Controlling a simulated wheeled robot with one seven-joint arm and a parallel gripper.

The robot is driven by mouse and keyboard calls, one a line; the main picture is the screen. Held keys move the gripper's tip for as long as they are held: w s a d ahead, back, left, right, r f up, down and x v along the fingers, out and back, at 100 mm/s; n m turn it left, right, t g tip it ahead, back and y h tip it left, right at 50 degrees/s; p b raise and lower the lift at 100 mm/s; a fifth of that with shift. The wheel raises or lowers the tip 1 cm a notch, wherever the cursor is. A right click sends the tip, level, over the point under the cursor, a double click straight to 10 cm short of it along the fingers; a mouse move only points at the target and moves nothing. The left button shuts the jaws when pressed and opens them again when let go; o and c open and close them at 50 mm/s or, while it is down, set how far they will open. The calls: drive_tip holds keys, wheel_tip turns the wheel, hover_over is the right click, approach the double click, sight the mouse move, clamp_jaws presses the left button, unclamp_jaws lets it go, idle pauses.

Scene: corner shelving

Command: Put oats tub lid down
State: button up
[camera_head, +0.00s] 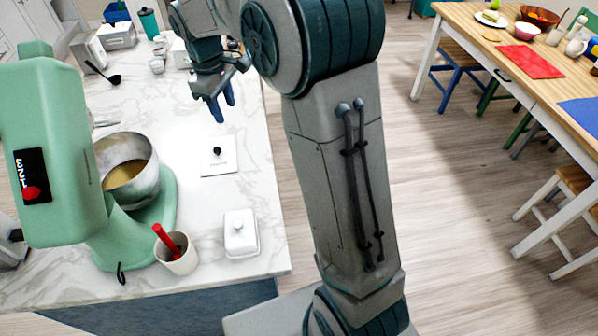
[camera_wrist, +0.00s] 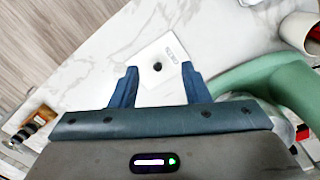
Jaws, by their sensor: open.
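A flat white square lid with a small black knob (camera_head: 219,168) lies on the marble counter, right of the mixer in the head view. I take it to be the oats tub lid. In the wrist view the lid (camera_wrist: 170,52) lies just beyond and between my fingertips, knob up. My gripper (camera_head: 218,108) is open and empty above the counter, behind the lid in the head view. Its two blue fingers also show in the wrist view (camera_wrist: 158,72), apart from each other with nothing held. I cannot see an oats tub that I can identify.
A green stand mixer (camera_head: 60,150) with a metal bowl (camera_head: 145,165) stands left of the lid. A cup with a red utensil (camera_head: 178,262) and a white lidded butter dish (camera_head: 241,233) stand nearer. The marble counter (camera_head: 245,190) is clear around the lid; its edge is to the right.

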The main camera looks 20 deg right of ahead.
drive_tip(key=s+d+m+t, duration=0.1)
drive_tip(key=s+d+m, duration=0.2)
drive_tip(key=s, duration=0.5)
drive_tip(key=s+d+m, duration=0.2)
drive_tip(key=s+m, duration=0.1)
drive_tip(key=s, duration=0.6)
drive_tip(key=s+d+m+t, duration=0.1)
drive_tip(key=s+d+m, duration=0.2)
drive_tip(key=s, duration=0.5)
drive_tip(key=shift+s+d+m+t+y, duration=0.3)
drive_tip(key=shift+m+y, duration=0.1)
drive_tip(key=shift+m, duration=0.1)
